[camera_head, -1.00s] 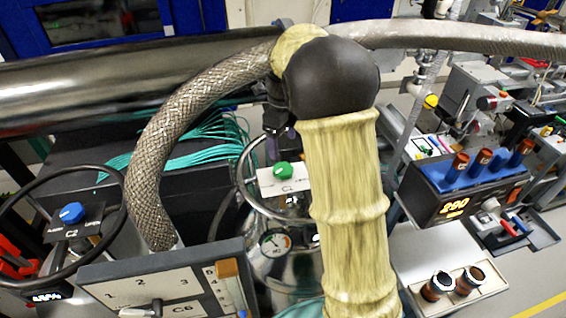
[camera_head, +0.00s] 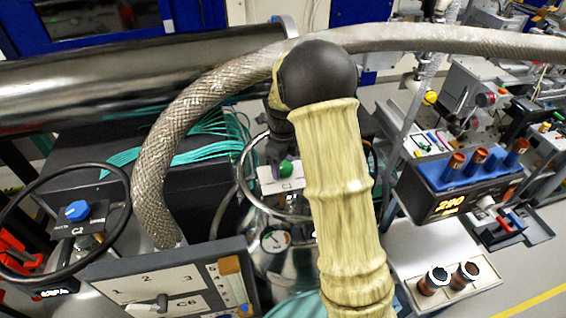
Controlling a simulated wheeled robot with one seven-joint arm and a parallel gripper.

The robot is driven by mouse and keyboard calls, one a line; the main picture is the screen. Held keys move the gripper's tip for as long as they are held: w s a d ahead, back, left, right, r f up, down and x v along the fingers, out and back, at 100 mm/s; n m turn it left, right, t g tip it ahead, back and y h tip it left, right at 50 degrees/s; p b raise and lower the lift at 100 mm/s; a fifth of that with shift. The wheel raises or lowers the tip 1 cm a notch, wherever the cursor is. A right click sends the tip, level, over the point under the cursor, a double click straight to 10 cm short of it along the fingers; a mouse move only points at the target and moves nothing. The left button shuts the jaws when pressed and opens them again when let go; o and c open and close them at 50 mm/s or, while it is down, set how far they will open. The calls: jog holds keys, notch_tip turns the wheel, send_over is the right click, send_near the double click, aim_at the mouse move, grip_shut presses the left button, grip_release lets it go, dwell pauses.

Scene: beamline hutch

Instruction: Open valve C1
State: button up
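Valve C1 has a green knob (camera_head: 287,168) on a white label plate (camera_head: 268,183), inside a metal ring atop a steel vessel (camera_head: 285,262). My arm, in a pale ribbed sleeve with a dark round joint, covers the right part of the plate, and the label cannot be read now. My gripper (camera_head: 275,160) hangs below the joint just left of the green knob, very close to it or touching it; I cannot tell which. The fingers are small and dark, partly hidden by the arm, so their opening does not show.
A braided hose (camera_head: 160,150) arches over the vessel. A blue knob C2 (camera_head: 77,211) sits inside a black handwheel at left. A numbered panel C6 (camera_head: 165,285) stands in front. A heater block reading 290 (camera_head: 450,205) and two brown-capped vials stand at right.

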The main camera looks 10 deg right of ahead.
jog(key=c, duration=0.6)
jog(key=shift+o, duration=0.2)
jog(key=shift+n, duration=0.3)
jog(key=n+b, duration=0.1)
jog(key=n, duration=0.9)
jog(key=shift+n+b, duration=0.3)
jog(key=shift+b, duration=0.05)
jog(key=n, duration=0.6)
jog(key=shift+w+b, duration=0.1)
jog(key=shift+b, duration=0.3)
jog(key=n, duration=0.6)
jog(key=shift+r, duration=0.1)
